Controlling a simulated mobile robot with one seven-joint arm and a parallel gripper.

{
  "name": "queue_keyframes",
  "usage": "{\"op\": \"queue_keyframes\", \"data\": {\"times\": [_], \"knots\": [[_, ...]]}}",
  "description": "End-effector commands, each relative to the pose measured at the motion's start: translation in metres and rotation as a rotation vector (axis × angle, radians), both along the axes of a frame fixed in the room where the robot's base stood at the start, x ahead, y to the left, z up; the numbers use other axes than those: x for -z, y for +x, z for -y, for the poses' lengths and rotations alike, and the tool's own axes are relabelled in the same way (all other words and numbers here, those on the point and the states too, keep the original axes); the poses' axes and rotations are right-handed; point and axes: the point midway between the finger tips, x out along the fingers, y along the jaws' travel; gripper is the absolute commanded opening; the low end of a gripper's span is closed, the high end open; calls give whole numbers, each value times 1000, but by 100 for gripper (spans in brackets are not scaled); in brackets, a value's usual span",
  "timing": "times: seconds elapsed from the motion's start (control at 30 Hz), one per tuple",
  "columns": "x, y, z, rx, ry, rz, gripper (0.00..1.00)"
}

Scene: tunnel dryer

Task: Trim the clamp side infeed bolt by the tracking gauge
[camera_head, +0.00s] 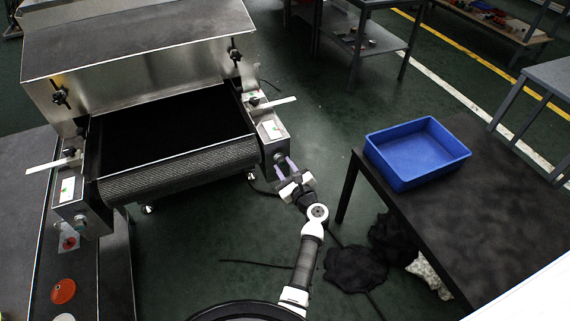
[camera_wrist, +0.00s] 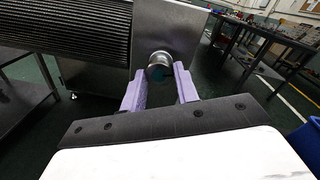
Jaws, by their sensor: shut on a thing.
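The dryer's dark mesh belt (camera_head: 180,165) runs out of a metal housing toward me. The round metal infeed bolt head (camera_head: 279,157) is on the end of the right side frame. My gripper (camera_head: 288,168) is shut on this bolt. In the wrist view the bolt head (camera_wrist: 159,66) sits between the tips of my gripper's two purple fingers (camera_wrist: 160,78). Another bolt head (camera_head: 80,220) is on the left side frame. Each side frame carries a small white plate with coloured marks, on the right (camera_head: 272,129) and left (camera_head: 67,189); their readings are too small to tell.
Black knobs and pale flat strips (camera_head: 273,103) stick out at both sides of the belt. A blue bin (camera_head: 415,152) stands on a dark table (camera_head: 480,215) at right. Dark cloth-like heaps (camera_head: 355,267) lie on the floor beside my arm. Open floor lies below the belt.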

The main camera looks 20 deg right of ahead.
Motion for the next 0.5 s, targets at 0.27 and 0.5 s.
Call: {"op": "queue_keyframes", "data": {"times": [0.27,0.5], "knots": [[-1,0,1,1,167,-5,8],[-1,0,1,1,239,-7,8]]}}
